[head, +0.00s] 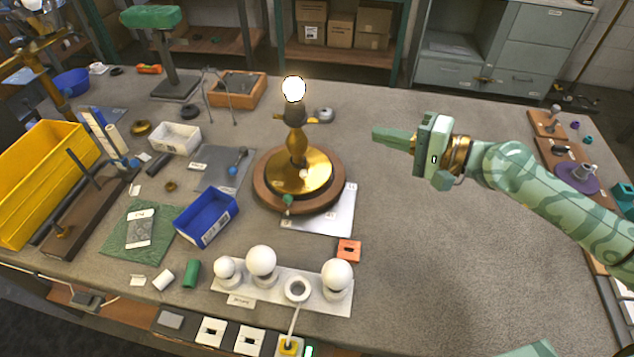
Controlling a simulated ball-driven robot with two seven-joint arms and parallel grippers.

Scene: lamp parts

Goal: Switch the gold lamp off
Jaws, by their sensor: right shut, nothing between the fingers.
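The gold lamp (297,152) stands upright on a round wooden base (263,189) near the middle of the table. Its bulb (293,89) at the top glows white. A dark socket (294,115) with a small gold piece at its side sits under the bulb. A small green-teal part (287,200) is at the front of the base. My right gripper (390,137) is shut and empty, to the right of the lamp and apart from it, with its fingers pointing left towards the lamp stem. My left gripper is not in view.
A white bulb rack (316,301) and an orange block (348,250) lie in front of the lamp. A blue bin (207,217) and a yellow bin (32,168) stand to the left. The table (430,260) is clear to the right of the lamp, below my right arm.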

